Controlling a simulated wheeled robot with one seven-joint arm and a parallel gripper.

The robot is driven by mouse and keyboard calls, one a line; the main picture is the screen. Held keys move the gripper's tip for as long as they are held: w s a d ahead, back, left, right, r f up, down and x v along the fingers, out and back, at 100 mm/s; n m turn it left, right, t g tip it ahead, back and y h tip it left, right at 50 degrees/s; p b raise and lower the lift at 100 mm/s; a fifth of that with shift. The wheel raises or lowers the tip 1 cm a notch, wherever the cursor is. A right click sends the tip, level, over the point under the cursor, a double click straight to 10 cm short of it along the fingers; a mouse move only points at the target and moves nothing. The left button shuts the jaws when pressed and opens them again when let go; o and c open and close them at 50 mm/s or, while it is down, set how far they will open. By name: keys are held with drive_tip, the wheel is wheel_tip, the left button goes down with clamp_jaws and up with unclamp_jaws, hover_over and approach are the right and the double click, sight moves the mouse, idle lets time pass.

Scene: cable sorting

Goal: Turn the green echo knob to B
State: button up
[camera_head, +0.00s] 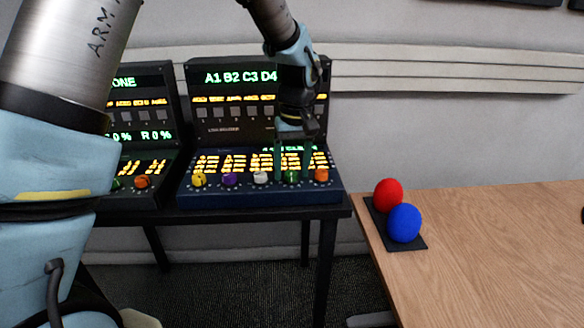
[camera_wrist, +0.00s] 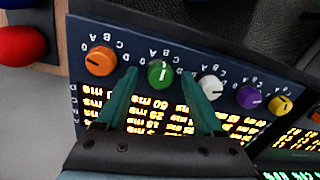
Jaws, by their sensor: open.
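The green knob (camera_head: 291,176) is on the front panel of the right-hand console (camera_head: 230,192), second from the right in its row. In the wrist view the green knob (camera_wrist: 160,75) has a white mark and small letters around it, with A, B and C above it in the picture. I cannot tell surely which letter the mark points at. My gripper (camera_head: 292,168) is open, with its fingers pointing down at the panel. In the wrist view the knob appears between the two green fingertips, with a gap on each side; contact is not visible.
An orange knob (camera_head: 321,175) and a white knob (camera_head: 261,177) flank the green one closely. Purple (camera_head: 229,179) and yellow (camera_head: 199,180) knobs are farther left. A second console (camera_head: 140,190) stands at left. Red (camera_head: 388,193) and blue (camera_head: 404,223) balls sit on the wooden table (camera_head: 490,240).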

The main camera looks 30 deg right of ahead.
sight(294, 172)
wheel_tip(294, 172, up, 11)
drive_tip(key=b, duration=0.1)
drive_tip(key=shift+d, duration=0.25)
drive_tip(key=shift+f, duration=0.15)
idle(0.4)
drive_tip(key=shift+n+h, duration=0.4)
drive_tip(key=shift+n, duration=0.1)
drive_tip(key=w+a+f, duration=0.1)
drive_tip(key=w+a, duration=0.1)
drive_tip(key=a, duration=0.4)
drive_tip(key=w+a+f, duration=0.1)
drive_tip(key=a+f, duration=0.1)
drive_tip(key=a, duration=0.5)
drive_tip(key=w+a+f, duration=0.2)
drive_tip(key=a, duration=0.5)
drive_tip(key=shift+w, duration=0.3)
drive_tip(key=s+a+f, duration=0.2)
drive_tip(key=s+a, duration=0.1)
drive_tip(key=a, duration=0.5)
drive_tip(key=s+a+f+t, duration=0.1)
drive_tip(key=s+a+f, duration=0.2)
drive_tip(key=a, duration=0.6)
drive_tip(key=shift+a+n, duration=0.2)
drive_tip(key=shift+n, duration=0.1)
